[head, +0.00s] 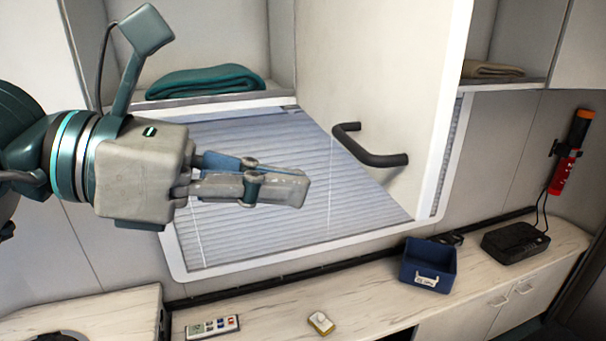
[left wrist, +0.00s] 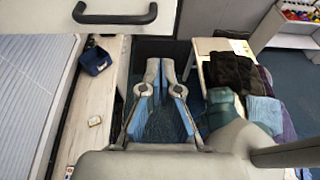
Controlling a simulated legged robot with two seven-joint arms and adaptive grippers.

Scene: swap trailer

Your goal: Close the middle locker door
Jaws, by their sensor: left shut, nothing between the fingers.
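The middle locker door (head: 400,70) is a white panel that stands open, jutting out toward me in the head view. Its dark bar handle (head: 370,148) is on the panel's left-facing side. In the left wrist view the door's lower part (left wrist: 125,28) and handle (left wrist: 115,18) show at the top. The open locker to the left holds a folded teal towel (head: 205,81). My left gripper (head: 300,188) is shut and empty, left of the door and lower than the handle, apart from both. It also shows in the left wrist view (left wrist: 160,68). My right gripper is out of view.
A window with a blind (head: 260,140) lies below the lockers. The counter (head: 270,300) holds a remote (head: 212,327), a small switch box (head: 321,322), a blue bin (head: 427,266) and a black router (head: 515,242). A red flashlight (head: 566,170) hangs on the right wall.

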